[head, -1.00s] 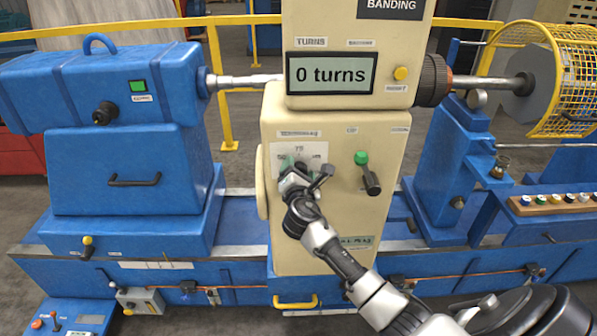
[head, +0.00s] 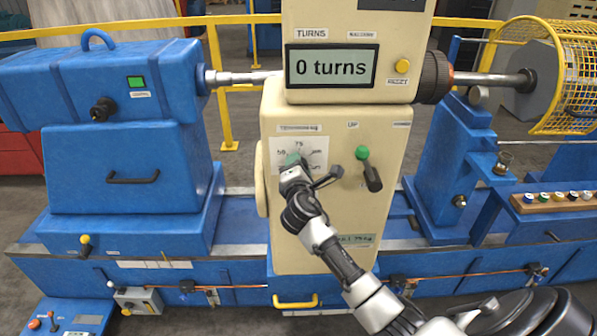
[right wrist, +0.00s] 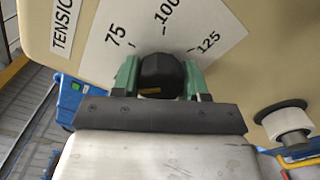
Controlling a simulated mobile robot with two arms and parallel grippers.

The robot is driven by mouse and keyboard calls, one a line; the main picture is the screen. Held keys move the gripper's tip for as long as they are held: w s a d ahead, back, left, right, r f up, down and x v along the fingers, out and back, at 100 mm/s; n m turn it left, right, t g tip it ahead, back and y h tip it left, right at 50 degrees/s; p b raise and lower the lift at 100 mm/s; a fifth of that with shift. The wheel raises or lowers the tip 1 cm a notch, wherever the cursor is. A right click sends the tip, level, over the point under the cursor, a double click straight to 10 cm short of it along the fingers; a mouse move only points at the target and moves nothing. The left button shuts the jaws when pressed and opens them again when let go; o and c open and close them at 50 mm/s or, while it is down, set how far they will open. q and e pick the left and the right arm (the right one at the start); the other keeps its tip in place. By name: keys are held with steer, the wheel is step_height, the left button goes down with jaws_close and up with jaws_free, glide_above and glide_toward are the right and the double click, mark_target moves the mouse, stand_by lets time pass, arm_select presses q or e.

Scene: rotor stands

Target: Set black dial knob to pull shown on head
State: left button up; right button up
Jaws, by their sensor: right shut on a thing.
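The black dial knob (right wrist: 162,75) shows in the right wrist view between the two green fingertips of my right gripper (right wrist: 155,78), which is shut on it. It sits in front of a pale dial plate (right wrist: 195,20) marked 75, 100 and 125. A small yellow mark shows on the knob's near side; I cannot tell where its pointer aims. In the head view my right gripper (head: 293,164) covers the knob at the dial plate (head: 312,148). The cream head (head: 337,215) bears a green label (head: 356,240), partly hidden by my arm, seeming to read 75 kg. My left gripper is not in view.
Above, a display (head: 331,67) reads 0 turns, beside a yellow button (head: 402,66). Blue machine bodies (head: 122,170) flank the head, and a yellow mesh guard (head: 572,75) is at right.

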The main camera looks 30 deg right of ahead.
steer(key=m+b, duration=0.2)
steer(key=m, duration=0.2)
steer(key=shift+f+m, duration=0.1)
steer(key=shift+m, duration=0.2)
steer(key=shift+m+b, duration=1.1)
steer(key=shift+m, duration=0.7)
steer(key=shift+r, duration=0.2)
steer(key=o, duration=0.9)
steer(key=shift+s+a+f, duration=0.1)
steer(key=shift+s+a, duration=0.25)
steer(key=shift+s, duration=0.15)
steer(key=b+v, duration=0.3)
steer(key=v, duration=0.6)
steer(key=shift+s+a, duration=0.1)
steer(key=shift+s, duration=0.2)
